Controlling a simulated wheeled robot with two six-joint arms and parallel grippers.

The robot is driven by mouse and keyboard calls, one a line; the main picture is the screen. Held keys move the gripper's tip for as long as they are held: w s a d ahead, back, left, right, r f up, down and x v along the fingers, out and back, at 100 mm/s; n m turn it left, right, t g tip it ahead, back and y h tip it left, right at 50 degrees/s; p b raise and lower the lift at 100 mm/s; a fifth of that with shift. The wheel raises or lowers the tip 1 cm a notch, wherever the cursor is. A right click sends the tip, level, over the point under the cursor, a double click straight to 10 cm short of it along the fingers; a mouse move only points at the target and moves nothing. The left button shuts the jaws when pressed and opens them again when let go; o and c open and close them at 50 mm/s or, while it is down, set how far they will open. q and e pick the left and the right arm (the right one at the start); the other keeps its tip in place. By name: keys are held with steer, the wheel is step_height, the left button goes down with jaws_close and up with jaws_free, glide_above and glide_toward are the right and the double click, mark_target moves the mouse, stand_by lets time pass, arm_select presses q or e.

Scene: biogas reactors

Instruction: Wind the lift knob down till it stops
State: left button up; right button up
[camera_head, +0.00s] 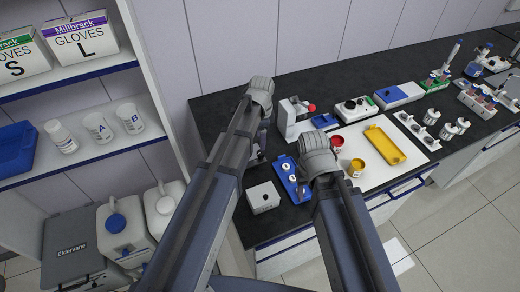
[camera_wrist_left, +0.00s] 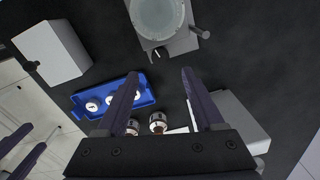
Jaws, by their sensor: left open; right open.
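A white upright device (camera_head: 291,119) with a red round knob (camera_head: 311,107) stands at the back of the black bench. In the left wrist view a grey base (camera_wrist_left: 178,44) carries a round translucent vessel (camera_wrist_left: 158,15). It has a small dark knob (camera_wrist_left: 157,53) in front and a grey side knob (camera_wrist_left: 203,34). I cannot tell which is the lift knob. My left gripper (camera_head: 257,155) points down over the bench, partly hidden by its arm. In the wrist view its open fingers (camera_wrist_left: 160,75) are empty and apart from these knobs. My right gripper (camera_head: 305,182) is open beside the blue tray.
A blue tray (camera_head: 280,171) with white round pieces and a white box (camera_head: 264,201) are close by. Red (camera_head: 338,142) and yellow (camera_head: 357,166) jars and a yellow tray (camera_head: 384,146) lie right. A shelf unit (camera_head: 92,165) stands left.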

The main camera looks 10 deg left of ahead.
mark_target(260, 153)
arm_select(q)
steer(key=shift+a+f+b, duration=0.1)
steer(key=shift+f+b, duration=0.5)
steer(key=shift+f, duration=0.15)
step_height(260, 153, down, 6)
steer(key=b, duration=0.6)
steer(key=shift+w+f, duration=0.1)
arm_select(e)
step_height(260, 153, down, 8)
steer(key=shift+r, duration=0.2)
arm_select(q)
steer(key=shift+c, duration=0.2)
jaws_close()
